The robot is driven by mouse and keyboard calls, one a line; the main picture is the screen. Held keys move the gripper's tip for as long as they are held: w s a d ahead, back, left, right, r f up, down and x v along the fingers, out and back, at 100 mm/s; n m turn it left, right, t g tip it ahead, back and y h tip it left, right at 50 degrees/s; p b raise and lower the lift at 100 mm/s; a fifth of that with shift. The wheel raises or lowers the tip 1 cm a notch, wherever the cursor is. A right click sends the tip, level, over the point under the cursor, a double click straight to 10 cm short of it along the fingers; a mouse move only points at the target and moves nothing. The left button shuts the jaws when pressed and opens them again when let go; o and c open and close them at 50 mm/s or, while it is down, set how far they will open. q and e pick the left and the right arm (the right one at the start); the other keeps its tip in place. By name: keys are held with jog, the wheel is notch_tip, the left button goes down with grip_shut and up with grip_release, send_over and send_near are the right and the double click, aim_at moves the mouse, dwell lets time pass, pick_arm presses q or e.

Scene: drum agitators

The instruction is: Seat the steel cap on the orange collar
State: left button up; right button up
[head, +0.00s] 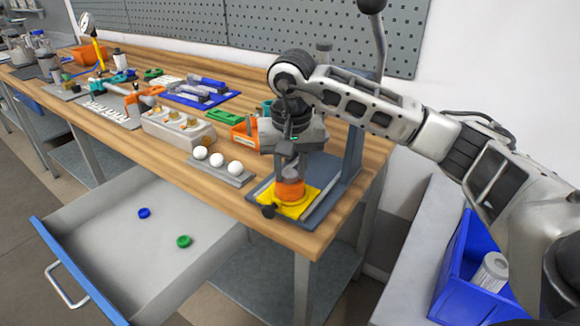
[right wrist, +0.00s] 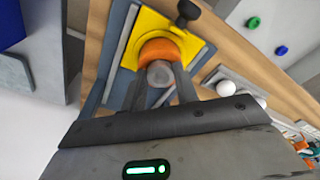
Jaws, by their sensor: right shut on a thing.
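The orange collar (head: 290,190) stands on a yellow plate (head: 297,207) at the near right corner of the workbench. My right gripper (head: 290,168) is directly above the collar, pointing down, and is shut on the grey steel cap (right wrist: 160,73). In the right wrist view the cap sits between the two fingertips, right against the orange collar (right wrist: 160,48). I cannot tell whether the cap rests fully on the collar, as the fingers hide its lower edge. My left gripper is not in view.
A dark knob (head: 269,211) sticks out from the yellow plate's front. A grey rack with white balls (head: 235,168) stands to the left. An open drawer (head: 150,245) holds a blue and a green piece. A blue bin (head: 470,262) is at lower right.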

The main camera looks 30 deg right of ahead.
jog(key=shift+f, duration=0.1)
dwell(0.3)
jog(key=o, duration=1.1)
jog(key=shift+c, duration=0.2)
jog(key=r, duration=0.7)
jog(key=shift+s+a+r+b, duration=0.25)
jog(key=shift+s+r+b, duration=0.1)
jog(key=shift+s+b, duration=0.05)
jog(key=shift+a+f, duration=0.1)
